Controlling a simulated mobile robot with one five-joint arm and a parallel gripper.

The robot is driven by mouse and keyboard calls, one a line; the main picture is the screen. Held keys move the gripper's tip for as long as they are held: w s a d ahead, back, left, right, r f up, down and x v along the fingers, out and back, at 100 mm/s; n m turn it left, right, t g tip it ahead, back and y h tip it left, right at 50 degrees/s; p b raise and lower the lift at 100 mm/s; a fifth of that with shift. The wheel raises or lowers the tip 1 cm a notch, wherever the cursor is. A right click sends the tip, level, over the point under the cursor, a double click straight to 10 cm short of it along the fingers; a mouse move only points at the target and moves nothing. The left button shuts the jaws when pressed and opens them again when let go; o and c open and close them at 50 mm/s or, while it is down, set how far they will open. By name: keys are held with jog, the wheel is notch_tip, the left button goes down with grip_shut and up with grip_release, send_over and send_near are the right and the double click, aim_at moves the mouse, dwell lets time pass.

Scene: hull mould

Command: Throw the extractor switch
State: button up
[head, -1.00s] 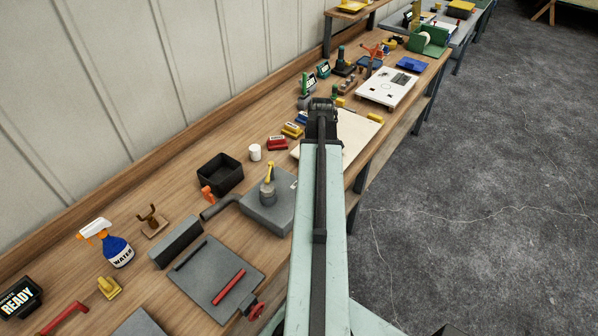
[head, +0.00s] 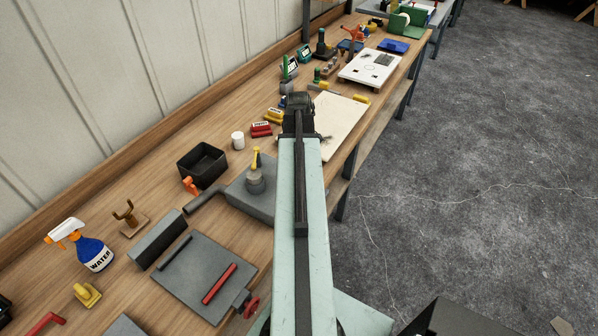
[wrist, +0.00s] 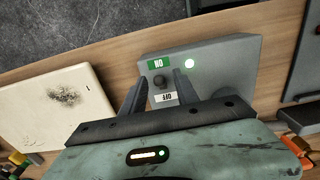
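A grey box (wrist: 235,72) in the wrist view carries a small dark switch knob (wrist: 157,82). A green ON label (wrist: 159,64) and a white OFF label (wrist: 165,97) sit on either side of the knob, upside down here. In the head view a grey box (head: 232,196) with a pipe and a yellow-topped fitting is partly behind my arm. My fingertips are hidden there.
A cream board with a dark smudge (head: 340,118) lies beyond the box, also at left in the wrist view (wrist: 50,112). A black bin (head: 202,165), a white cup (head: 238,140) and red blocks (head: 261,129) stand nearby. Open floor (head: 470,190) lies right of the bench.

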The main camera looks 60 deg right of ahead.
jog(key=shift+f, duration=0.15)
grip_shut()
jog(key=shift+w, duration=0.1)
jog(key=shift+w+d+g, duration=0.1)
jog(key=shift+w+g, duration=0.6)
jog(key=shift+g, duration=0.6)
jog(key=w+g+b, duration=0.1)
jog(key=g+b, duration=0.2)
jog(key=shift+w, duration=0.4)
jog(key=shift+w+g+b, duration=0.25)
jog(key=shift+g+b, duration=0.4)
jog(key=shift+g, duration=0.25)
jog(key=shift+r, duration=0.2)
grip_release()
